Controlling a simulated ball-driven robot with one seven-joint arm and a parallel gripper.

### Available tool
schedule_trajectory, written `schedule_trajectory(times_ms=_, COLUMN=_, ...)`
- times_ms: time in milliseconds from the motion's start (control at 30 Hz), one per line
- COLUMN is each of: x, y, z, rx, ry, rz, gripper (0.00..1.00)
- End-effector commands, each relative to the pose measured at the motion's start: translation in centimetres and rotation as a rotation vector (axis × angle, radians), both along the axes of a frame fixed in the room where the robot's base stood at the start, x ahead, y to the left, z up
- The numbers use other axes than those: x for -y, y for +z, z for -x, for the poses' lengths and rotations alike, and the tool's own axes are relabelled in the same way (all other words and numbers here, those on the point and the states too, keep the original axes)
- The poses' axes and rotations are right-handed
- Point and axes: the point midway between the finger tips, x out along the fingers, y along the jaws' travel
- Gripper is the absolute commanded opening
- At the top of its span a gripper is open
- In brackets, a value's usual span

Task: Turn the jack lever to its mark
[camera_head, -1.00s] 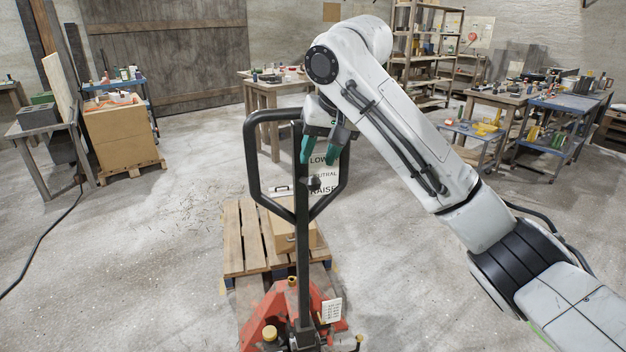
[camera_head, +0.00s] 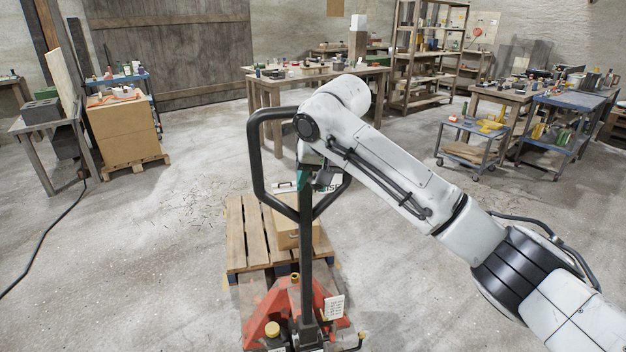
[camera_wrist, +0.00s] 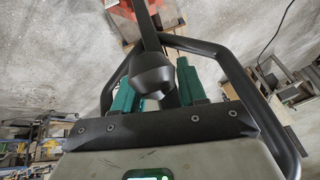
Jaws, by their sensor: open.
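The pallet jack has a red base (camera_head: 318,305) and a dark looped handle (camera_head: 256,160) on an upright post. A pale sign (camera_head: 332,187) is mostly hidden by my arm; only the end of its RAISE mark shows. My gripper (camera_head: 312,180), with green fingers, is inside the handle loop in front of the sign. In the wrist view, the jack lever's black knob (camera_wrist: 151,74) lies between the two open fingers, with a finger on each side. I cannot tell whether either finger touches it. The lever is hidden in the head view.
A wooden pallet (camera_head: 248,235) with a cardboard box (camera_head: 295,233) sits behind the jack's base. Workbenches and a blue cart (camera_head: 565,115) stand farther back. A cable (camera_head: 45,235) lies at far left.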

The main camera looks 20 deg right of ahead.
Motion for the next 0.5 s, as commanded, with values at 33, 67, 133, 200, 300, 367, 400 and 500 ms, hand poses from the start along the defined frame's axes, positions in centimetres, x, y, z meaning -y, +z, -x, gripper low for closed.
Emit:
schedule_trajectory(times_ms=33, x=-0.01, y=-0.09, z=-0.03, rx=0.0, ry=0.0, rz=0.0, gripper=0.41)
schedule_trajectory(times_ms=67, x=-0.02, y=-0.11, z=-0.03, rx=0.0, ry=0.0, rz=0.0, gripper=0.41)
schedule_trajectory(times_ms=133, x=-0.02, y=-0.11, z=-0.03, rx=0.0, ry=0.0, rz=0.0, gripper=0.41)
schedule_trajectory(times_ms=200, x=-0.02, y=-0.11, z=-0.03, rx=-0.001, ry=0.0, rz=0.0, gripper=0.41)
schedule_trajectory(times_ms=300, x=-0.01, y=-0.1, z=-0.02, rx=-0.001, ry=0.0, rz=0.0, gripper=0.35)
schedule_trajectory(times_ms=367, x=-0.01, y=-0.09, z=-0.02, rx=-0.001, ry=0.0, rz=0.0, gripper=0.3)
schedule_trajectory(times_ms=400, x=-0.01, y=-0.09, z=-0.02, rx=-0.001, ry=0.0, rz=0.0, gripper=0.26)
schedule_trajectory(times_ms=500, x=-0.01, y=-0.08, z=-0.01, rx=-0.001, ry=0.0, rz=0.0, gripper=0.16)
